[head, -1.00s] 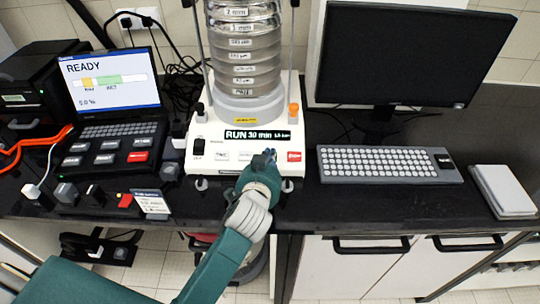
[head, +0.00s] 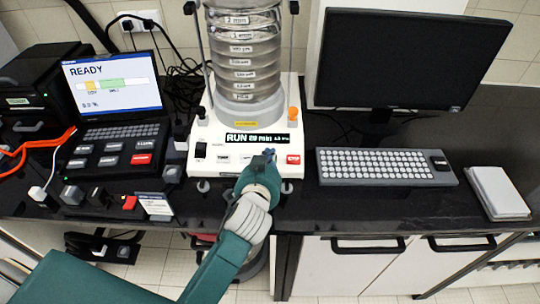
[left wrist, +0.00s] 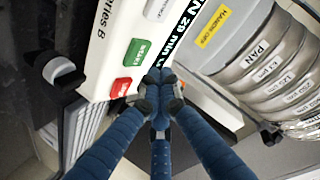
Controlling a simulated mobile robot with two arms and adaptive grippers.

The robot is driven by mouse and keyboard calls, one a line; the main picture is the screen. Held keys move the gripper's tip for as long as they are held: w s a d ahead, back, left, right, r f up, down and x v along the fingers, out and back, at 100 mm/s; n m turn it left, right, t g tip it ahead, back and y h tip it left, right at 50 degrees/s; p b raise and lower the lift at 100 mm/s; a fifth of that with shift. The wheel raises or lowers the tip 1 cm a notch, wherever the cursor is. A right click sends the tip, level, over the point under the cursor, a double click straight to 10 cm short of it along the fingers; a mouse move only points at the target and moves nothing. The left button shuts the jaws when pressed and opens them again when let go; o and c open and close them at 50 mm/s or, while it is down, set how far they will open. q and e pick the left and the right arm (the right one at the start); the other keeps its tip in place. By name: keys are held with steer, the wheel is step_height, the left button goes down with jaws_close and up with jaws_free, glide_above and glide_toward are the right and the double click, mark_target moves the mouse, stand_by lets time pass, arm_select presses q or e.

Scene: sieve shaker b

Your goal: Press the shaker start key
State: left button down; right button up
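The sieve shaker has a white base (head: 209,170) with a display (head: 256,139) that reads RUN, with a minutes figure near 29. In the left wrist view the panel carries a green key (left wrist: 139,52), a red key (left wrist: 120,87) and a white key (left wrist: 157,10). The green key is hidden behind my gripper in the head view, where the red key (head: 293,159) shows to its right. My left gripper (head: 269,155) is at the panel front, its blue fingers together and empty. In the left wrist view the fingertips (left wrist: 158,76) lie beside the green key; contact cannot be told.
The sieve stack (head: 243,60) stands on the shaker. A laptop-like controller (head: 112,85) showing READY is at left, with small blocks before it. A monitor (head: 395,55), keyboard (head: 380,167) and white pad (head: 498,192) are at right.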

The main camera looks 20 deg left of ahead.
arm_select(q)
steer(key=r, duration=0.1)
steer(key=s+r+p, duration=0.1)
steer(key=r+p, duration=0.1)
steer(key=shift+s+d+r, duration=0.15)
steer(key=shift+s+d, duration=0.05)
steer(key=shift+s, duration=0.1)
stand_by(0.6)
